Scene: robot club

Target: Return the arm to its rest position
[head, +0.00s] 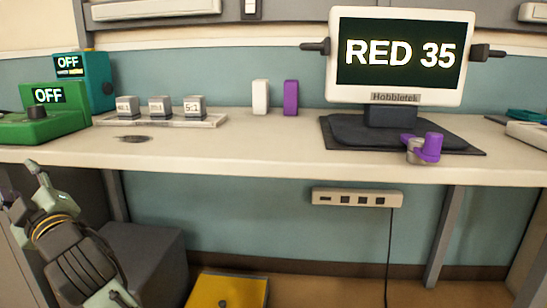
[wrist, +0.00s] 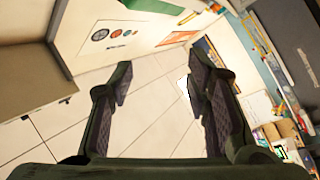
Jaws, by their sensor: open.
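My gripper (head: 24,184) shows at the lower left of the head view, in front of the table edge and below the tabletop. In the wrist view, my gripper (wrist: 160,68) has its two dark green fingers apart, with nothing between them. Beyond the fingers are a pale tiled floor and a white panel with round coloured marks. My arm comes up from the bottom left of the head view and appears clear of the table.
The long white table (head: 250,145) holds a green device (head: 60,120), a teal device (head: 97,78), several grey blocks on a tray, a white block (head: 260,97), a purple block (head: 291,98) and a monitor (head: 398,97). A yellow box (head: 228,291) is below.

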